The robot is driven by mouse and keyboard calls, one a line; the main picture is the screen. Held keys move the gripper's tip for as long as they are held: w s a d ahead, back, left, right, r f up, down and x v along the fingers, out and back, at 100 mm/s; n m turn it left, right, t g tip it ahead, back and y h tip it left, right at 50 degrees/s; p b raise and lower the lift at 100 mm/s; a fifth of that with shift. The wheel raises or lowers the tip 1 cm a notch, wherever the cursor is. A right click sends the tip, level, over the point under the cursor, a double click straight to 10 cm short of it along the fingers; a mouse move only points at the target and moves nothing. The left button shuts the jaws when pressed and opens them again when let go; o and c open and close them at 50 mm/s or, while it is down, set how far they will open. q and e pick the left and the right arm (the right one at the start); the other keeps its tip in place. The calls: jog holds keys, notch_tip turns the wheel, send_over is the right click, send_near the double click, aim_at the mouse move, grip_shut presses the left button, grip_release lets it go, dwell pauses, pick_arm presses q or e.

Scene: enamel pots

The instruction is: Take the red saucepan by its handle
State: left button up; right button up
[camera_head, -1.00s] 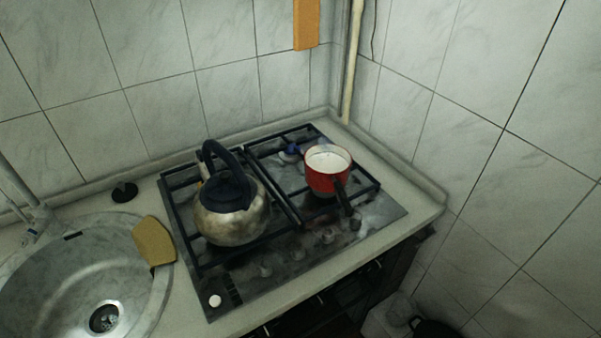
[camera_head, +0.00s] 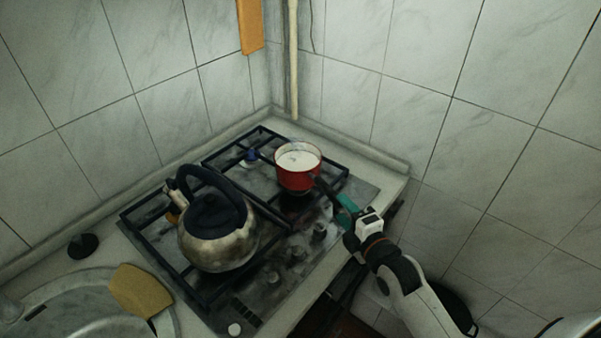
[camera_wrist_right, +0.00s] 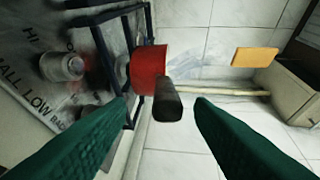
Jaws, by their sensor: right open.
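The red saucepan (camera_head: 298,180), with white contents, stands on the back right of the hob grate. Its dark handle (camera_head: 322,187) points toward my right gripper (camera_head: 345,208), which is at the handle's end. In the right wrist view the saucepan (camera_wrist_right: 149,69) shows ahead, and its handle (camera_wrist_right: 168,101) points at the camera. The green fingers of the right gripper (camera_wrist_right: 162,108) are apart, on either side of the handle's line, and the handle's end appears at or just beyond the fingertips. I cannot tell the exact depth. My left gripper is not in view.
A metal kettle (camera_head: 218,240) with a dark handle stands left of the saucepan on the grate (camera_head: 283,228). Hob knobs (camera_head: 320,232) lie along the front edge, close to my right arm. Tiled walls (camera_head: 430,120) rise behind and to the right. A sink (camera_head: 60,312) is at left.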

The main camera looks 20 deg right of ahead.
aim_at(331, 189)
jog(key=shift+w+a, duration=0.2)
jog(key=shift+w, duration=0.95)
jog(key=w+p, duration=0.2)
jog(key=w, duration=0.2)
jog(key=shift+w+f, duration=0.25)
jog(key=shift+w, duration=0.15)
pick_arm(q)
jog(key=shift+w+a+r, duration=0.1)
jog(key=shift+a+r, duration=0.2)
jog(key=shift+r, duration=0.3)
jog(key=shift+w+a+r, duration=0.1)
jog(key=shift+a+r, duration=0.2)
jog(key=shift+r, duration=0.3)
pick_arm(e)
jog(key=shift+s, duration=0.1)
jog(key=shift+c, duration=0.3)
grip_shut()
jog(key=shift+r, duration=0.25)
